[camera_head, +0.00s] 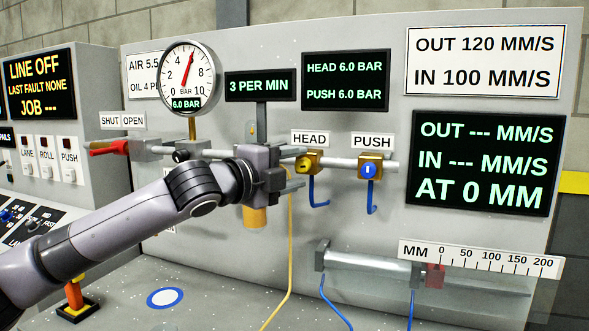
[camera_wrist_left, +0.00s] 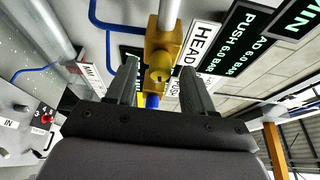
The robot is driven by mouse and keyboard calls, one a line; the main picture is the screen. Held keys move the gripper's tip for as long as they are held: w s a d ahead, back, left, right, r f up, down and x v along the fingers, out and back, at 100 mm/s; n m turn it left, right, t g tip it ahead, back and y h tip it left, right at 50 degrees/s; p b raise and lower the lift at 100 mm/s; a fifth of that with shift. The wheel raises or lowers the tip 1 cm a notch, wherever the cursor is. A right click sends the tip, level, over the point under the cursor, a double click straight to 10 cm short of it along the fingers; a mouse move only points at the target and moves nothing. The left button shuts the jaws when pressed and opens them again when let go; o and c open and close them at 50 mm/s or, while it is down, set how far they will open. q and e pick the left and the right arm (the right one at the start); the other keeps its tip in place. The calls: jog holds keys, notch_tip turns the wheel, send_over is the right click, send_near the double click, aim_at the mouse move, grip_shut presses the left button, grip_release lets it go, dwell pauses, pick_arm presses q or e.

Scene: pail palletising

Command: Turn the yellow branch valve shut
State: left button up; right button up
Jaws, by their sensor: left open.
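The yellow branch valve (camera_head: 307,165) sits on the grey pipe under the HEAD label, a brass block with a yellow knob on its front. My left gripper (camera_head: 296,178) is open just left of and in front of it, fingers pointing at the valve. In the left wrist view the valve (camera_wrist_left: 160,55) shows between and beyond the fingertips of my left gripper (camera_wrist_left: 160,82); the fingers look apart from the knob, and I see no grip on it. The knob's turn angle is hard to read. My right gripper is not in view.
The blue-knobbed PUSH valve (camera_head: 370,168) stands close on the right on the same pipe (camera_head: 340,163). Blue hoses hang below both valves. A red shut-off lever (camera_head: 108,147), a pressure gauge (camera_head: 187,77) and a cylinder (camera_head: 370,267) are nearby.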

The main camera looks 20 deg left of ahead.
pick_arm(q)
jog(key=b+v, duration=0.1)
jog(key=v, duration=0.5)
jog(key=shift+s, duration=0.3)
jog(key=shift+a+f, duration=0.1)
jog(key=s+d+f+n+g+y, duration=0.1)
jog(key=s+d+f+n+g, duration=0.15)
jog(key=f, duration=0.65)
jog(key=s+d+f+n+g, duration=0.1)
jog(key=s+d+f+n, duration=0.25)
jog(key=f, duration=0.55)
jog(key=s+d+f+n+g+y, duration=0.1)
jog(key=s+d+f+n+g, duration=0.15)
jog(key=f, duration=0.75)
jog(key=s+a+f+n+g+y, duration=0.2)
jog(key=s+a+f+n, duration=0.15)
jog(key=s+f, duration=0.35)
jog(key=s+a+f+n+g+y, duration=0.25)
jog(key=s+f+n, duration=0.3)
jog(key=s, duration=0.35)
jog(key=s+a+f+n+g+y, duration=0.1)
jog(key=s+a+f+n+g, duration=0.1)
jog(key=s+a+f+n, duration=0.4)
jog(key=w+d+f+m+t+h, duration=0.2)
jog(key=w+d+f+t, duration=0.2)
jog(key=f+t, duration=0.3)
jog(key=shift+d+f, duration=0.65)
jog(key=shift+f, duration=0.5)
